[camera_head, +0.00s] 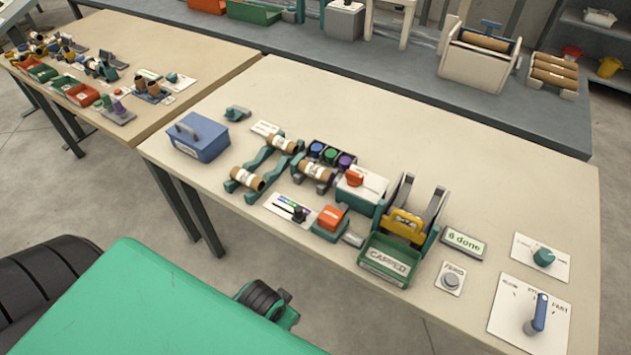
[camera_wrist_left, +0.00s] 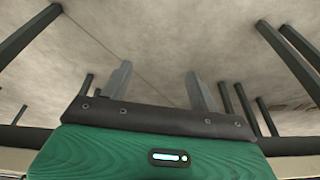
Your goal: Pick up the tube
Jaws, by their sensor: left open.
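Several short brown cardboard tubes with white labels are on the near table. One tube (camera_head: 247,178) lies at the low front end of the green sloped rails, and another tube (camera_head: 281,143) lies higher up on them. A third tube (camera_head: 317,172) lies in a holder right of the rails, in front of caps in blue, green and purple. My left gripper (camera_wrist_left: 158,88) shows in the left wrist view with its two grey fingers apart and nothing between them. It is over bare floor, away from any tube. My right gripper is not in view.
A blue lidded box (camera_head: 199,138) stands left of the rails. A green "CAPPED" bin (camera_head: 389,262), a yellow-and-grey device (camera_head: 404,222) and a "6 done" display (camera_head: 464,242) are on the right. The table's back strip is clear. Dark legs show in the wrist view.

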